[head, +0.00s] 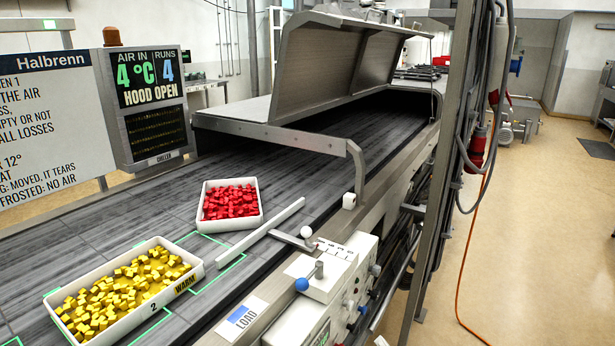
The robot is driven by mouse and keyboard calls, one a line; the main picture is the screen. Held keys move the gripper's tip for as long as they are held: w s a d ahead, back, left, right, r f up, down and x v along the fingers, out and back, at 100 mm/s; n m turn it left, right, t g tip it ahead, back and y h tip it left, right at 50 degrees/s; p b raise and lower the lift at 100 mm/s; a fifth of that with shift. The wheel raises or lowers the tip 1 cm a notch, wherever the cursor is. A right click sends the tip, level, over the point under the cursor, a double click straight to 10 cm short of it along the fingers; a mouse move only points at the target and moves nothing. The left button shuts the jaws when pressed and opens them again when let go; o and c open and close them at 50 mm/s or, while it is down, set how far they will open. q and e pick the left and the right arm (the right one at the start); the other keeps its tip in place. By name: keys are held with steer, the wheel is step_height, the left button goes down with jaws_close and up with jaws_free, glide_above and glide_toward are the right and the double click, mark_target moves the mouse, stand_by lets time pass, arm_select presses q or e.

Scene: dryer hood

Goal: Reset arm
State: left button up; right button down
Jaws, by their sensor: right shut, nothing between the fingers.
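Neither of my grippers shows clearly in the head view. A pale bar (260,231) lies slantwise across the dark conveyor, beside the tray of red cubes. Near its front end is a short lever with a white ball knob (305,232). A white control box (330,275) on the conveyor's near side carries a lever with a blue ball knob (302,284). The metal hood (322,68) stands raised over the conveyor, and the display (150,78) reads "HOOD OPEN", 4 °C and runs 4.
A white tray (205,267) marked "2" and "WARM" holds yellow cubes. Another white tray (207,225) holds red cubes. Both stand on the conveyor (160,205). A grey post (440,170) with cables rises at right. An orange cable (463,260) crosses the otherwise open floor.

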steer(key=s+d+f+n+g+h, duration=0.1)
steer(key=s+f+n+g, duration=0.15)
steer(key=s+f, duration=0.9)
steer(key=s+f+n+g, duration=0.2)
steer(key=s+f+g, duration=0.2)
steer(key=s+f, duration=0.8)
steer(key=s+f+n+g, duration=0.2)
steer(key=s+f, duration=0.3)
steer(key=s, duration=0.5)
steer(key=s+f+n+g+h, duration=0.1)
steer(key=s+f+n+g, duration=0.1)
steer(key=s+f, duration=0.4)
steer(key=s+d+f+n+g, duration=0.1)
steer(key=s+f, duration=0.4)
steer(key=s, duration=1.1)
steer(key=shift+s+f+n+g+h, duration=0.3)
steer(key=shift+f+n+g, duration=0.1)
steer(key=shift+n+g, duration=0.25)
